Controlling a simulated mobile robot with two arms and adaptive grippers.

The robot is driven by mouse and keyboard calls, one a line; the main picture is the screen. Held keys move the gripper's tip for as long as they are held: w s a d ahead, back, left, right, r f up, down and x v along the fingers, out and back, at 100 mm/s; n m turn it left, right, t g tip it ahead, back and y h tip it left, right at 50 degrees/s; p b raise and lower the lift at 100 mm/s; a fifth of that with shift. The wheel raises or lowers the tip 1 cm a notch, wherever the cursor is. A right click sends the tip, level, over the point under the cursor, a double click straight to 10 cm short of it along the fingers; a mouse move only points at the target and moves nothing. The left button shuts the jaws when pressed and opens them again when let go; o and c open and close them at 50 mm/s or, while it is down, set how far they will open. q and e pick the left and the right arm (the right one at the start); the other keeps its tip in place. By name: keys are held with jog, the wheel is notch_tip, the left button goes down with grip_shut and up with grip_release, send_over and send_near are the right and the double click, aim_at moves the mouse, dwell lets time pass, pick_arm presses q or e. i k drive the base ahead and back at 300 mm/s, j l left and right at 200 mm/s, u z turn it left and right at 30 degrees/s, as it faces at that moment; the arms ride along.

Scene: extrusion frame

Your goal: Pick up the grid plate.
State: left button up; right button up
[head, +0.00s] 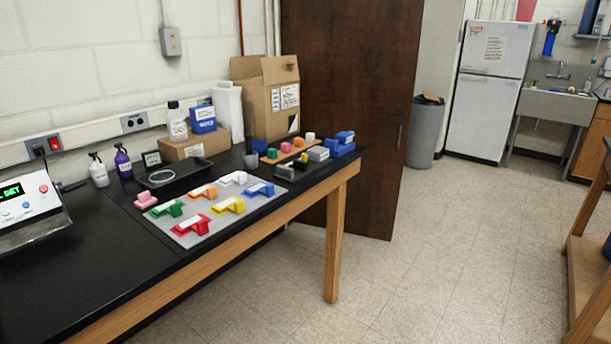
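A flat light grey plate (194,241) lies on the black-topped bench (60,285). I cannot make out a grid on it, so I cannot tell if it is the grid plate. On it sit a green piece (168,209), an orange piece (204,191), a white piece (234,178), a red piece (190,227), a yellow piece (229,206) and a blue piece (260,190). A pink piece (145,200) lies at its left edge. Neither of my grippers is in view.
Behind the plate are a black tray (193,181), bottles (123,163) and cardboard boxes (268,97). A wooden board (270,158) with coloured blocks lies farther right. A device with a green display (25,205) stands at left. The bench front and the floor (440,260) are clear.

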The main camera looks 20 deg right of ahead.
aim_at(239, 178)
jog(key=z, duration=0.15)
jog(key=l+u, duration=0.1)
jog(key=u, duration=0.3)
jog(key=i+l+u, duration=0.3)
jog(key=l, duration=0.3)
jog(key=l+u, duration=0.25)
jog(key=l, duration=0.3)
jog(key=l+u, duration=0.3)
jog(key=l, duration=0.35)
jog(key=i, duration=0.05)
